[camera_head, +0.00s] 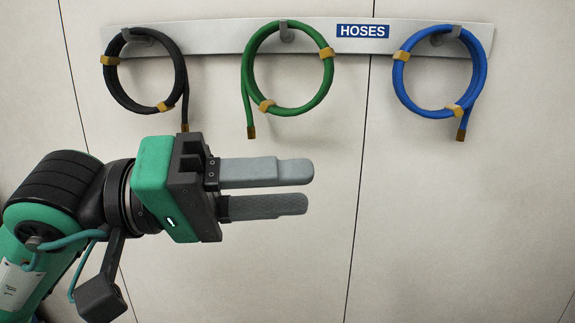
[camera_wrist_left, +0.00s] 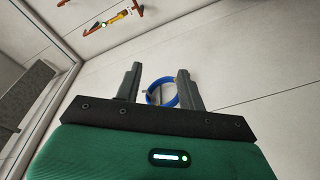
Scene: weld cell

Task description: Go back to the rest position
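My left gripper (camera_head: 308,188) is in front of the wall, below the hose rack, with its fingers pointing right. A gap shows between its two grey fingers and nothing is held there. In the left wrist view the fingers (camera_wrist_left: 158,72) stand apart, and a blue hose loop (camera_wrist_left: 162,92) shows beyond them on the wall. My right gripper is in neither view.
A grey rack (camera_head: 215,38) labelled HOSES (camera_head: 362,31) carries a black hose (camera_head: 108,80), a green hose (camera_head: 247,75) and a blue hose (camera_head: 399,76), each hung coiled on a hook. The wall right of my gripper is clear. Orange-handled tools (camera_wrist_left: 115,18) show at the left wrist view's top.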

